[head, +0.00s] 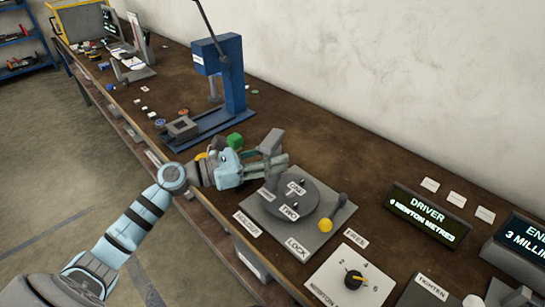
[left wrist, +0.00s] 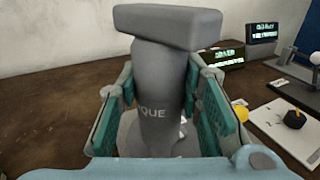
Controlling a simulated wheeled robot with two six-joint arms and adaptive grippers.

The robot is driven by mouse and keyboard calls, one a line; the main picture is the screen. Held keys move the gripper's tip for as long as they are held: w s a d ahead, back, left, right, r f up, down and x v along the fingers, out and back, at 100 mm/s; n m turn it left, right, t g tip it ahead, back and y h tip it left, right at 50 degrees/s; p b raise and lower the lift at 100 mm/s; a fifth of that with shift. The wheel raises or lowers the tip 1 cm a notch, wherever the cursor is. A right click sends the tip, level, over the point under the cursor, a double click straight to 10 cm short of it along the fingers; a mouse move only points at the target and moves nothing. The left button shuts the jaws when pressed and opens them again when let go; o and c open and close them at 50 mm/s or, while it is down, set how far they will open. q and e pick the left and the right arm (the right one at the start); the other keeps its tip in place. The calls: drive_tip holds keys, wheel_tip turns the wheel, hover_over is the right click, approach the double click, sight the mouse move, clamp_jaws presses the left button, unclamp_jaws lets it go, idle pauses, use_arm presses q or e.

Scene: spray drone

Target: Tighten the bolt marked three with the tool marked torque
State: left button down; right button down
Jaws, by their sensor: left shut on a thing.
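My left gripper (head: 272,165) is shut on the grey torque tool (head: 271,142), over the edge of the bolt fixture. In the left wrist view the tool (left wrist: 165,90) stands upright between the finger pads, with a wide block-shaped top and the letters "QUE" showing. The fixture is a grey plate (head: 262,222) with a dark round disc (head: 305,203) on it. Small labels on the disc seem to read one and two; I cannot make out a three. The tool's lower end is hidden, so I cannot tell whether it touches a bolt. My right gripper is not in view.
A yellow-knobbed lever (head: 325,225) stands beside the disc, near labels LOCK and FREE. A dial panel (head: 335,282) is at the front.

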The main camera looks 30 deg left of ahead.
sight(272, 138)
use_arm(q)
drive_tip(key=shift+f+b, duration=0.3)
drive_tip(key=shift+s+f+b, duration=0.1)
drive_tip(key=shift+f+b, duration=0.15)
drive_tip(key=shift+b, duration=0.4)
idle(2.0)
drive_tip(key=shift+r, duration=0.1)
idle(0.4)
wheel_tip(272, 138, up, 7)
drive_tip(key=p, duration=0.6)
drive_tip(key=shift+r, duration=0.1)
idle(1.1)
